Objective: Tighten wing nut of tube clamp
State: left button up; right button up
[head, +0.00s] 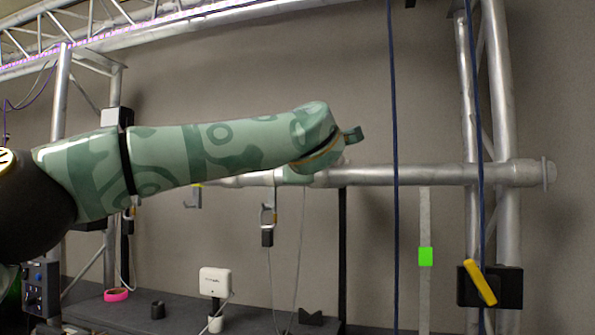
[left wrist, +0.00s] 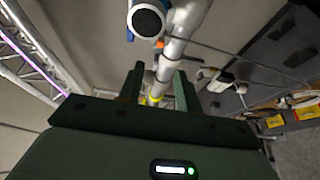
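A silver horizontal tube (head: 430,174) runs behind my left arm in the head view. In the left wrist view the tube (left wrist: 178,45) passes between the two dark green fingers of my left gripper (left wrist: 159,74). The fingers stand apart, with the tube and a yellow band (left wrist: 153,100) showing in the gap. I cannot tell whether the fingers touch anything. In the head view my forearm and wrist hide most of that gripper and part of the tube. I cannot make out the clamp's wing nut in either view. My right gripper is not in view.
Blue ropes (head: 395,220) hang in front of the tube on the right. A black box with a yellow handle (head: 480,283) is on the right truss. A carabiner (head: 268,215) hangs below the tube. A white device (head: 215,282) and a pink tape roll (head: 116,295) are on the dark bench (head: 185,318).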

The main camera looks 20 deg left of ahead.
pick_arm(q)
jog(key=b+v, duration=0.1)
jog(key=v, duration=0.5)
jog(key=shift+s, duration=0.2)
jog(key=shift+d, duration=0.1)
